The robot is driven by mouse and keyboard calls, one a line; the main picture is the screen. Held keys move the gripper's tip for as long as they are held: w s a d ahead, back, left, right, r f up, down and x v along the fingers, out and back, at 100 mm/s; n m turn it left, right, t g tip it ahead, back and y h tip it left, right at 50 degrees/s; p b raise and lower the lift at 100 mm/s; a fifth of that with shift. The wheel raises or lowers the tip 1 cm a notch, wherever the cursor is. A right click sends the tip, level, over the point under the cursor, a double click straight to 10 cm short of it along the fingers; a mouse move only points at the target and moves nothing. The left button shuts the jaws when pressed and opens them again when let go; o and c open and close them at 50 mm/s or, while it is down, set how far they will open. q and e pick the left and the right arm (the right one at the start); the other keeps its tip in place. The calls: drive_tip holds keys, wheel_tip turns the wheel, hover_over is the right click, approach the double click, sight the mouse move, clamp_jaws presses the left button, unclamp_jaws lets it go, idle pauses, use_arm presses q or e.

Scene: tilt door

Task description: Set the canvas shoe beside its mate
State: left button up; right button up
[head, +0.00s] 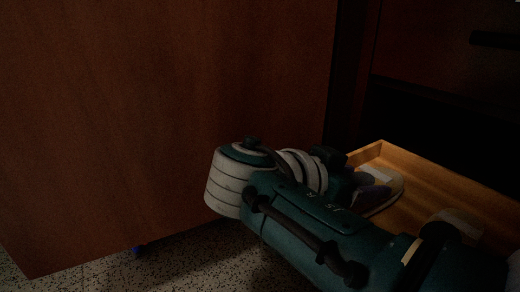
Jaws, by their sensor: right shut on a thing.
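My right arm comes in from the lower right and reaches over a wooden tray-like drawer. Its dark gripper (345,172) is shut on a canvas shoe (380,192), which is pale with purple-grey patches. The shoe is at the drawer's left end, partly hidden by the gripper and arm. I cannot tell whether it touches the drawer floor. A second pale thing (461,222) lies farther right in the drawer, partly behind my arm; it may be the other shoe. My left gripper is not in view.
A large brown wooden panel (160,110) fills the left, its lower edge above a speckled floor (190,262). The open drawer (425,168) has a low rim and bare wood at the back. A dark cabinet front with a handle (495,40) stands behind it.

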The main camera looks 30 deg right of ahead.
idle(0.3)
drive_tip(key=shift+f, duration=0.25)
drive_tip(key=o, duration=1.5)
drive_tip(key=shift+d, duration=0.1)
